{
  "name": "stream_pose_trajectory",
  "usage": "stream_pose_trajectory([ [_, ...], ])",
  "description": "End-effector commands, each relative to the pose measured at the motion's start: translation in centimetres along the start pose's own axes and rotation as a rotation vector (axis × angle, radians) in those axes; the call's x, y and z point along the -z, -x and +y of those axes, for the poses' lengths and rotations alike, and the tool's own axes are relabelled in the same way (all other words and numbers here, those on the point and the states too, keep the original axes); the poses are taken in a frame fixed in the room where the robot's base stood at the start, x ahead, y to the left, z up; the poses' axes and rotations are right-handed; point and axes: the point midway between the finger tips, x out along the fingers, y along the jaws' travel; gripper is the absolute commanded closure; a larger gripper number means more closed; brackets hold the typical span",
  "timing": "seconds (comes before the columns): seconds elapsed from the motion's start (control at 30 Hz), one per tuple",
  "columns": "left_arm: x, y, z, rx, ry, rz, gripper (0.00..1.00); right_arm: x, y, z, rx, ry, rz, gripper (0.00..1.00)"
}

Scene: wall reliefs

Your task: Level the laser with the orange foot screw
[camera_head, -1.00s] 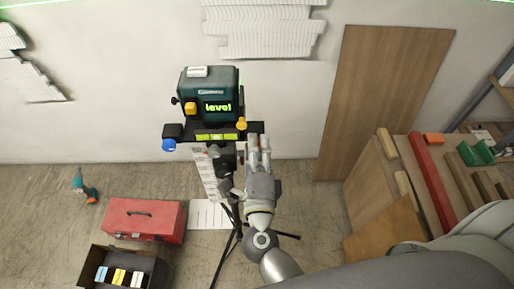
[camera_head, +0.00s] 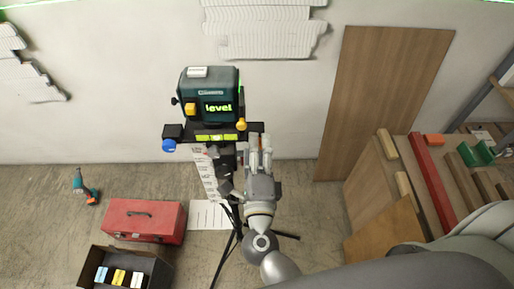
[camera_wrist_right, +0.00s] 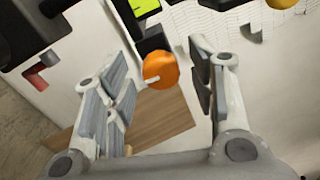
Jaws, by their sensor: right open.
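The laser (camera_head: 207,95) is a dark green box on a black plate (camera_head: 178,131) on a tripod. Its screen shows the green word "level". A yellow-green vial (camera_head: 216,137) lies on the plate's front. In the wrist view the orange foot screw (camera_wrist_right: 160,70) shows between the fingers, with a gap to the right finger. My right gripper (camera_head: 259,139) is open, just below the plate's right end; its fingers also show in the wrist view (camera_wrist_right: 166,85). My left gripper is out of view.
A blue knob (camera_head: 169,145) is at the plate's left end. Tripod legs (camera_head: 228,249) stand beside my right arm. A red toolbox (camera_head: 144,219) and an open dark box (camera_head: 92,264) are on the floor left. A workbench (camera_head: 384,184) and a wooden board (camera_head: 385,90) are right.

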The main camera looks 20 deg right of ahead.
Motion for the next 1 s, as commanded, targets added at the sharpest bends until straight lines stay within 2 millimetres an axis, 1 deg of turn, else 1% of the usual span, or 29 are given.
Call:
stream_pose_trajectory([
  [0.17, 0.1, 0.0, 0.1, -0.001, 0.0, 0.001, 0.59, 0.0, 2.8, 0.2, -0.006, 0.001, -0.002, 0.49],
  [0.4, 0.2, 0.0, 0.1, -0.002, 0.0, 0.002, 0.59, 0.0, 8.0, 0.2, -0.006, 0.002, -0.002, 0.49],
  [0.5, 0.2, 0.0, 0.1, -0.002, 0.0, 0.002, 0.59, 0.0, 9.7, 0.1, -0.004, 0.001, -0.002, 0.49],
  [0.6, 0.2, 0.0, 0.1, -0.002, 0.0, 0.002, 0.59, 0.0, 10.9, 0.1, -0.004, 0.002, -0.001, 0.49],
  [0.73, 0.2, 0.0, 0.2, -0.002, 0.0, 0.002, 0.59, 0.0, 11.6, 0.1, -0.002, 0.0, -0.001, 0.49],
  [1.0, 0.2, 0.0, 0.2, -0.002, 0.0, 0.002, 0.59, 0.0, 11.7, 0.0, -0.001, 0.0, 0.0, 0.49],
])
